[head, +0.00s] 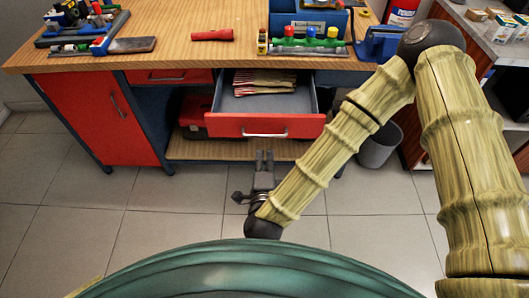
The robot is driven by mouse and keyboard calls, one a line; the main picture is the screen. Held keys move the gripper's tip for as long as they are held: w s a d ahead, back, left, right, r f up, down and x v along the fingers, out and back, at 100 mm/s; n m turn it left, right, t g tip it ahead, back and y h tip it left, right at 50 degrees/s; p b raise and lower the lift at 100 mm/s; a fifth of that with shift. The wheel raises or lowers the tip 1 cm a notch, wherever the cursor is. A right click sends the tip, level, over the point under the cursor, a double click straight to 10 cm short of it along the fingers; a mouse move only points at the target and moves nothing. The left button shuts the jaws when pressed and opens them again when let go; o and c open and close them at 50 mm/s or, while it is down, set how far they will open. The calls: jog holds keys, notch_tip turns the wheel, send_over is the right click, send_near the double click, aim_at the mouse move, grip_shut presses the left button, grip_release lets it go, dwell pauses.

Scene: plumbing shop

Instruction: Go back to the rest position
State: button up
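My gripper (264,157) is dark grey and hangs in front of the workbench, below the open red drawer (240,125). Its two fingers point toward the bench with a narrow gap between them, and nothing shows in the gap. The gripper looks apart from the drawer front. My arm, with bamboo-like links, comes from the right side of the picture and bends down to the gripper. No other object is named in the task.
The wooden workbench (175,47) carries tools, a red flashlight (212,35) and a blue box (310,14). The drawer holds papers (264,80). A red cabinet door (95,115) is at left. A grey bin (378,147) stands behind my arm. Tiled floor (90,235) is clear at left.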

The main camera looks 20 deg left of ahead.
jog(key=shift+s, duration=0.15)
dwell(0.4)
jog(key=s+d+f+n+g, duration=0.3)
jog(key=d+f+n+g, duration=0.1)
jog(key=d+f, duration=0.4)
jog(key=s+d+f+n+g, duration=0.35)
jog(key=d+f+n, duration=0.2)
jog(key=f, duration=0.35)
jog(key=s+d+f+n+g+h, duration=0.2)
jog(key=s+d+f+g, duration=0.1)
jog(key=s+d, duration=0.5)
jog(key=s+d+f+n+g+h, duration=0.1)
jog(key=s+d+f+n+g, duration=0.2)
jog(key=s+d, duration=0.4)
jog(key=d+g, duration=0.1)
jog(key=d, duration=0.6)
jog(key=shift+s+f+g+h, duration=0.35)
jog(key=shift+h, duration=0.05)
